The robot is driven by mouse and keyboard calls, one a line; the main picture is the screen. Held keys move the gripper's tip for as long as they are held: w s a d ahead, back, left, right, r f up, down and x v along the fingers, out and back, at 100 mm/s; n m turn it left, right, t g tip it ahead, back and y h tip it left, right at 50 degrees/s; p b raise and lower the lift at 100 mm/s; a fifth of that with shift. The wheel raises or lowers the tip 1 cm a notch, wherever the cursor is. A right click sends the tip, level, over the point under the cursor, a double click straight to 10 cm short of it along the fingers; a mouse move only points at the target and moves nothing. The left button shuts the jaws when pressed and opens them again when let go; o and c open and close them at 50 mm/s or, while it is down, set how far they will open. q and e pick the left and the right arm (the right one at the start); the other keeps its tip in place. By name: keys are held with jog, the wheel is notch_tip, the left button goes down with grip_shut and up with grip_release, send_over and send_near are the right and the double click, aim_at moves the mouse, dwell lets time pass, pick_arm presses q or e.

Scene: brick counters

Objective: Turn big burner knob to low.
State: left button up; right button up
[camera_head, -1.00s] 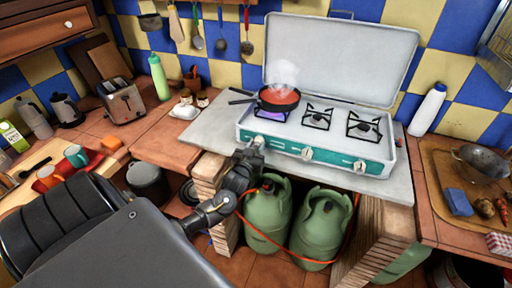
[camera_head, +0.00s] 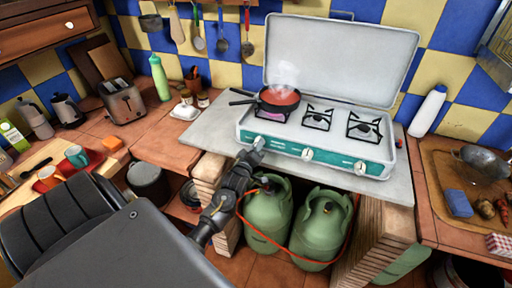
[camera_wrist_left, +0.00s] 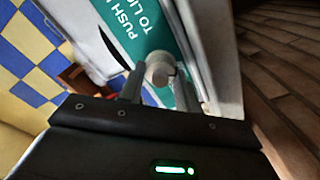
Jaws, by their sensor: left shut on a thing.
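The gas stove (camera_head: 330,154) has a white body and a teal front panel, with its lid raised. My left gripper (camera_head: 257,146) is at the left end of that panel. In the left wrist view, the fingers of my left gripper (camera_wrist_left: 160,88) are shut on a pale round knob (camera_wrist_left: 158,67), one on each side. In the head view the gripper mostly hides this knob. A middle knob (camera_head: 307,154) and a right knob (camera_head: 360,167) are clear of it. A pan (camera_head: 278,99) of red food steams on the left burner, with a pinkish glow below. My right gripper is out of view.
Two green gas bottles (camera_head: 318,226) with an orange hose stand under the stove, close to my left arm. A white bottle (camera_head: 427,111) stands right of the stove. The pan's handle sticks out left over the grey slab (camera_head: 211,133).

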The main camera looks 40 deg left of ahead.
pick_arm(q)
jog(key=shift+n, duration=0.6)
jog(key=o, duration=1)
jog(key=shift+s, duration=0.1)
jog(key=shift+s+d+f, duration=0.15)
jog(key=shift+s, duration=0.15)
jog(key=shift+b+v, duration=1.1)
jog(key=shift+v, duration=3.9)
jog(key=shift+w, duration=0.1)
